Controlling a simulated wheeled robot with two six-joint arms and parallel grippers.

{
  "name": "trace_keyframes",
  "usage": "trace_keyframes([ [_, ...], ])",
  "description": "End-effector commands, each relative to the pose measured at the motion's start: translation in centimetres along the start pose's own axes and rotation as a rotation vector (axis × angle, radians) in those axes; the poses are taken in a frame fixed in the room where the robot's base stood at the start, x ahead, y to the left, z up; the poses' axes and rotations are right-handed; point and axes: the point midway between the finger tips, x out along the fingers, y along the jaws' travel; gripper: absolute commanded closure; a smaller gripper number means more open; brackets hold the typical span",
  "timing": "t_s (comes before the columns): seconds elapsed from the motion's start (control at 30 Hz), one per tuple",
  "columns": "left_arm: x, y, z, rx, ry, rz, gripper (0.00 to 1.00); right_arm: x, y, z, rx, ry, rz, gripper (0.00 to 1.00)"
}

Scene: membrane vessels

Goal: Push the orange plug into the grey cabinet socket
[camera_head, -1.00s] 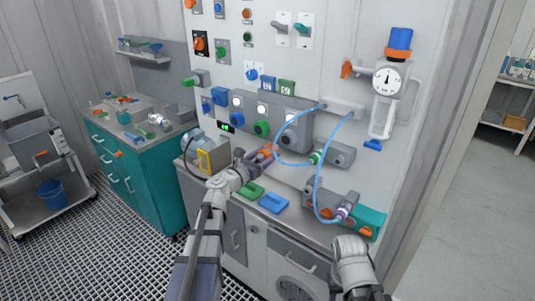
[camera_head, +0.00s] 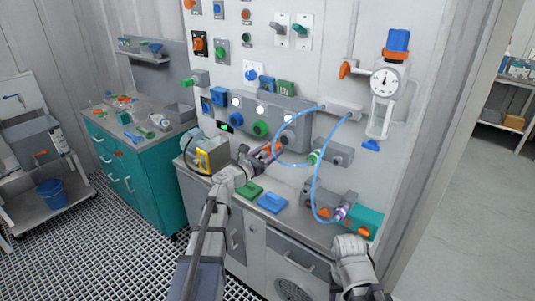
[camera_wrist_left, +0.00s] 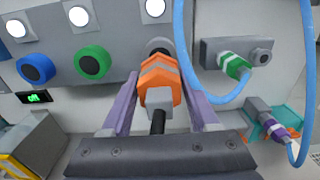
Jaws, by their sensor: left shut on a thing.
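My left gripper (camera_head: 262,153) is shut on the orange plug (camera_wrist_left: 158,75), which sits between its purple fingers in the left wrist view. The plug also shows at the fingertips in the head view (camera_head: 271,149). A black cable hangs back from the plug. The grey cabinet socket (camera_wrist_left: 159,44) is right behind the plug in the wrist view, mostly hidden by it; in the head view its round face (camera_head: 287,138) is on the grey panel. The plug's front is close to the socket, but I cannot tell whether they touch. My right gripper's fingers do not show.
A blue hose (camera_head: 313,190) loops just right of my left gripper, with a green-banded connector (camera_wrist_left: 236,67) beside it. Green (camera_head: 248,192) and blue (camera_head: 272,203) blocks lie on the counter below. A yellow-fronted grey box (camera_head: 208,158) stands to the left.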

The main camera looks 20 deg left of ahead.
Motion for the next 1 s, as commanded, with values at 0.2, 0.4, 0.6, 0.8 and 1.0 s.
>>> trace_keyframes([
  [0.2, 2.2, 0.1, 0.0, 0.000, 0.000, 0.000, 1.00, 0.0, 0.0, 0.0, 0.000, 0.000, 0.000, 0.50],
  [0.4, 3.6, 0.0, 0.0, 0.000, 0.000, -0.001, 1.00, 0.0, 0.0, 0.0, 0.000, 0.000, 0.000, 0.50],
  [0.6, 3.9, -0.1, 0.0, 0.000, 0.000, 0.000, 1.00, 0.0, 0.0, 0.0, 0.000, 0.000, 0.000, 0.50],
  [0.8, 3.8, -0.1, 0.0, 0.000, 0.000, 0.000, 1.00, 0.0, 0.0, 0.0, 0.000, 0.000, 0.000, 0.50],
  [1.0, 3.8, 0.0, 0.0, 0.000, 0.000, 0.000, 1.00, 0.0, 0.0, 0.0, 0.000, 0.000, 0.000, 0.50],
])
